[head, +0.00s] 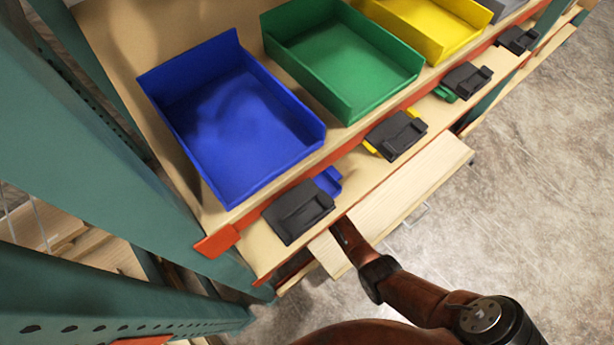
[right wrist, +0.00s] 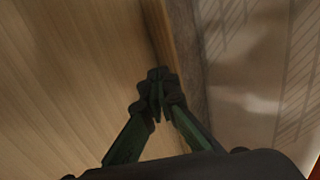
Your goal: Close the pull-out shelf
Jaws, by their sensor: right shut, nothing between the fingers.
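The pull-out shelf (head: 405,190) is a pale wooden board sticking out from under the front of the workbench, above the floor. My left gripper is out of view.
Above the shelf are a blue bin (head: 240,120), a green bin (head: 340,60) and a yellow bin (head: 430,25). Several black devices sit on the ledge, the nearest one (head: 298,211) close to my arm. Green rack posts (head: 90,150) stand left. Floor (head: 530,200) right is clear.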

